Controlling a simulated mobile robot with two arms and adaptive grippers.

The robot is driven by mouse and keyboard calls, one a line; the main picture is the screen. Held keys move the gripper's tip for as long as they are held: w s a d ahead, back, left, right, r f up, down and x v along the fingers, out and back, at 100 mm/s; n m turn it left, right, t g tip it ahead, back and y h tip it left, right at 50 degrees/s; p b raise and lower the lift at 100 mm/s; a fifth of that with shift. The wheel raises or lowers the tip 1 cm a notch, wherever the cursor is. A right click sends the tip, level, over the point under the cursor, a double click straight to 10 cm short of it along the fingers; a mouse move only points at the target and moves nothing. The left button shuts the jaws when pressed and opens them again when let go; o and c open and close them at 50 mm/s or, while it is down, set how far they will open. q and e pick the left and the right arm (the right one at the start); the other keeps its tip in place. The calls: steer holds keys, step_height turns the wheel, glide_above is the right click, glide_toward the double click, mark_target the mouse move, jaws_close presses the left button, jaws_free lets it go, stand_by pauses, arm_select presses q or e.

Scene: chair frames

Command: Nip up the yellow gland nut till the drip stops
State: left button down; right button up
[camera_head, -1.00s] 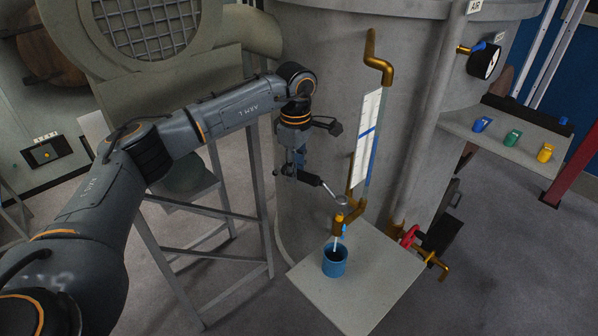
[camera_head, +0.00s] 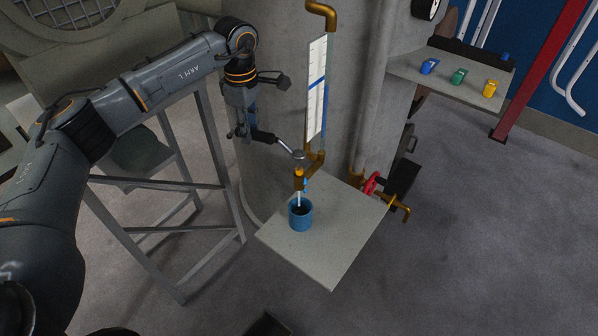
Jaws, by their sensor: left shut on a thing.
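The yellow gland nut (camera_head: 299,172) sits at the lower end of the brass fitting under the sight gauge (camera_head: 317,88). A pale stream with a blue drop beside it runs below the nut toward a blue cup (camera_head: 300,216), which stands upright with a dark inside. My left gripper (camera_head: 246,133) is shut on a dark-handled spanner (camera_head: 278,143), to the upper left of the nut. The spanner's pale ring end shows just above the nut; I cannot tell whether they touch. My right gripper is not recognisable in view.
The cup stands on a grey shelf (camera_head: 330,262) against the large tank (camera_head: 270,60). A red-handled brass valve (camera_head: 372,184) is right of it. A ledge (camera_head: 440,72) holds blue, green and yellow items. A metal stand (camera_head: 215,160) is behind my left arm.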

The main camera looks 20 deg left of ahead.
arm_select(q)
steer(key=shift+f+b, duration=1.1)
steer(key=shift+f, duration=0.75)
steer(key=shift+f, duration=0.2)
steer(key=shift+f+b, duration=0.75)
steer(key=shift+b, duration=0.05)
